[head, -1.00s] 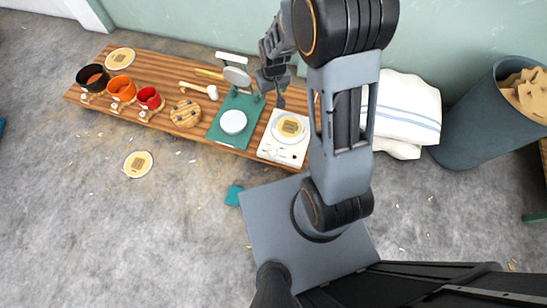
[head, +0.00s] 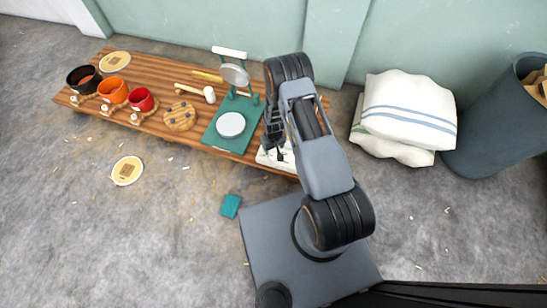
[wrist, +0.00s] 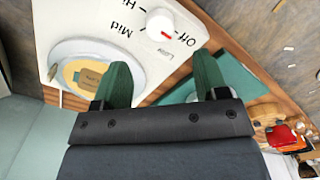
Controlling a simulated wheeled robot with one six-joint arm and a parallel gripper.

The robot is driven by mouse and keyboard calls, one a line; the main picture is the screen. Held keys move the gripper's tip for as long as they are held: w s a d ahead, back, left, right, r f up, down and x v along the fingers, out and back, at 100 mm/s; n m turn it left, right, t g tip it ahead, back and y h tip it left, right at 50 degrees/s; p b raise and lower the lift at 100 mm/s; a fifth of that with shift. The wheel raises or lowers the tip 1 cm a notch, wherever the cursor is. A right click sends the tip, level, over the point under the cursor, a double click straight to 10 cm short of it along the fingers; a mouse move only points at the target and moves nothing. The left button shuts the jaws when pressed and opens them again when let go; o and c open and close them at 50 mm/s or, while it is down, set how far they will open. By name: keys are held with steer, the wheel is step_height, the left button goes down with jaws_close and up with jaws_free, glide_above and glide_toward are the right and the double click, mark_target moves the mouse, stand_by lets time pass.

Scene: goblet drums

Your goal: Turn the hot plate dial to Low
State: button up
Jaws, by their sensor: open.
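The white hot plate (head: 264,158) is at the right end of the wooden board, mostly hidden by my arm in the head view. In the wrist view the hot plate (wrist: 62,22) shows Off, Hi, Mid and Low labels. Its white dial (wrist: 160,18) has a red mark on the side near the Off and Low labels; I cannot tell exactly which it points to. A round plate with a yellow disc (wrist: 72,72) is on the hot plate. My gripper (wrist: 160,70) is open and empty, its green fingers apart, with the dial beyond their tips. My gripper (head: 279,154) is over the hot plate.
A green press (head: 232,128) with its lid raised stands left of the hot plate. A mallet (head: 208,94), a round wooden block (head: 180,116) and cups (head: 141,99) are farther left. Folded towels (head: 408,112) and a bin (head: 495,120) are to the right.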

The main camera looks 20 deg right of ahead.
mark_target(273, 156)
step_height(273, 156, down, 8)
steer(key=shift+f+b, duration=0.2)
steer(key=shift+b, duration=1)
steer(key=shift+c, duration=0.4)
steer(key=c, duration=0.8)
steer(key=shift+c, duration=0.2)
steer(key=m+b, duration=0.2)
steer(key=m, duration=0.3)
steer(key=shift+m, duration=0.4)
steer(key=m+b, duration=0.1)
steer(key=m, duration=0.5)
